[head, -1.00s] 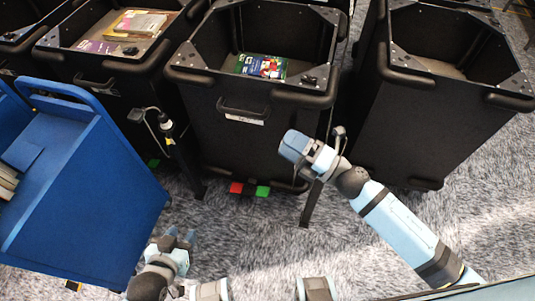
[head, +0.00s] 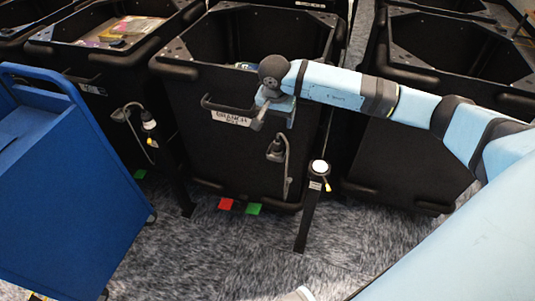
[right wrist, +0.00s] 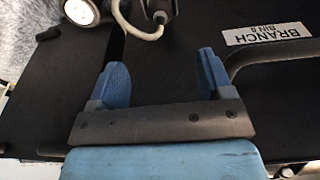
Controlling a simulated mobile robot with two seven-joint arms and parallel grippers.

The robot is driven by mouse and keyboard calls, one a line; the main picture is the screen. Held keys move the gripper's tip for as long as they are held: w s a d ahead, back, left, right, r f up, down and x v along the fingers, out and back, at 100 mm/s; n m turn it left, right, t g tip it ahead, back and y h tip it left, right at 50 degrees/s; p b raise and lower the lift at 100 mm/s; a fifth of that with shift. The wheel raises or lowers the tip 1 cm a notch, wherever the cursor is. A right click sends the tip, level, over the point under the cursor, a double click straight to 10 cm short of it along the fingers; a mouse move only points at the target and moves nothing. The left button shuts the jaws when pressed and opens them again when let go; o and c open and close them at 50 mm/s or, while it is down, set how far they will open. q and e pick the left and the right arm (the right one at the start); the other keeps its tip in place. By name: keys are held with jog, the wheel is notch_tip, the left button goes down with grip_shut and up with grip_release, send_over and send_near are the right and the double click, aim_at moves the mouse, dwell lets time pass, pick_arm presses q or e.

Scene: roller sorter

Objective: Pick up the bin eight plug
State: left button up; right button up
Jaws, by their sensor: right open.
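The bin eight plug (head: 275,150) is a small grey piece with a looped cable, at the front right of the middle black bin (head: 180,110). In the right wrist view the plug (right wrist: 160,11) and its pale cable show at the top edge, partly cut off. My right gripper (head: 265,114) is in front of that bin, above the plug and right of the bin's label. In the right wrist view its blue fingers (right wrist: 163,68) are apart with nothing between them. The plug lies beyond the fingertips, not touched. My left gripper is out of view.
A post with a white round top (head: 319,168) stands right of the plug. The label (right wrist: 263,33) reads BRANCH BIN 8, beside a bar handle (right wrist: 280,52). A blue cart (head: 60,190) is at left. Other black bins flank this one. Red (head: 226,204) and green (head: 253,209) tabs are below.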

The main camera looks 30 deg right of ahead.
aim_at(277, 143)
jog(key=f, duration=0.4)
jog(key=d+f+b, duration=0.1)
jog(key=f, duration=0.3)
jog(key=w+f, duration=0.1)
jog(key=f, duration=0.4)
jog(key=shift+w+d+f+b, duration=0.1)
jog(key=shift+d+b, duration=0.1)
jog(key=shift+b, duration=0.15)
jog(key=c, duration=1.1)
jog(key=shift+r, duration=0.7)
jog(key=shift+s+a+r+p, duration=0.15)
jog(key=shift+a+r+p, duration=0.05)
jog(key=shift+r, duration=0.4)
jog(key=shift+s+a+r+p, duration=0.15)
jog(key=shift+r+p, duration=0.05)
jog(key=shift+r, duration=0.4)
jog(key=s+a, duration=0.3)
jog(key=a, duration=0.1)
jog(key=s+a, duration=0.4)
jog(key=s+a+p, duration=0.1)
jog(key=s+a, duration=0.3)
jog(key=a, duration=0.1)
jog(key=shift+f, duration=0.1)
